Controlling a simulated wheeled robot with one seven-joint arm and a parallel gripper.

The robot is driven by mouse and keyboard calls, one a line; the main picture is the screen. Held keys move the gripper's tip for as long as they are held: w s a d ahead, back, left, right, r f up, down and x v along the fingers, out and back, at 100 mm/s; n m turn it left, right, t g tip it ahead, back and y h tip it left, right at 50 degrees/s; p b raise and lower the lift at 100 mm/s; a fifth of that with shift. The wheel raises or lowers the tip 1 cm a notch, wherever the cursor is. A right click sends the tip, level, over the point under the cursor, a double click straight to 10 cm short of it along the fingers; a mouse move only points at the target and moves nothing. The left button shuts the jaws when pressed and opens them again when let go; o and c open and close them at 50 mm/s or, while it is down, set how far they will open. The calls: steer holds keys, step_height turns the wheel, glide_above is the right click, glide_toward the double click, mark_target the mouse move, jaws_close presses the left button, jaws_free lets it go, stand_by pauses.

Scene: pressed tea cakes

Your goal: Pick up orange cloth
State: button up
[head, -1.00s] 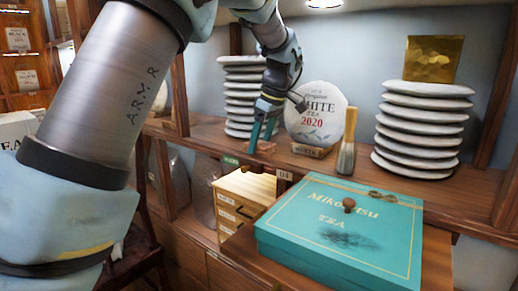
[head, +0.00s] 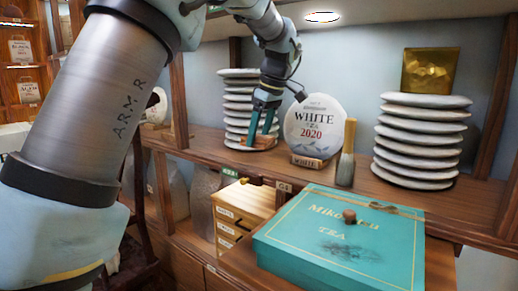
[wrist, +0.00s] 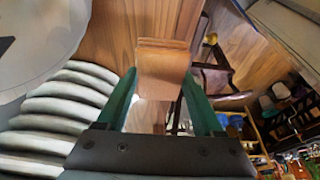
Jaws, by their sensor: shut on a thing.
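The orange cloth (wrist: 163,70) shows in the wrist view as a flat, orange-brown folded piece between the two green fingers. My gripper (wrist: 160,88) is shut on it, with a finger against each side. In the head view my gripper (head: 261,138) is above the wooden shelf, in front of the left stack of white tea cakes and left of the round White Tea 2020 cake. The cloth is small and hard to make out between the fingertips there.
The left stack (head: 237,100) is close behind my gripper. The White Tea cake (head: 313,125) and a wooden-handled brush (head: 346,155) stand to its right. A teal box (head: 340,235) and a small drawer chest (head: 240,205) sit below. Another stack (head: 420,140) is far right.

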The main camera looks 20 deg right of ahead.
steer(key=shift+r, duration=0.8)
steer(key=s+a+b, duration=0.2)
steer(key=s+a, duration=0.2)
steer(key=a, duration=0.4)
steer(key=s+a+b, duration=0.2)
steer(key=s+a, duration=0.3)
steer(key=a, duration=0.4)
steer(key=shift+s+b, duration=0.25)
steer(key=shift+b, duration=0.1)
steer(key=shift+a, duration=0.1)
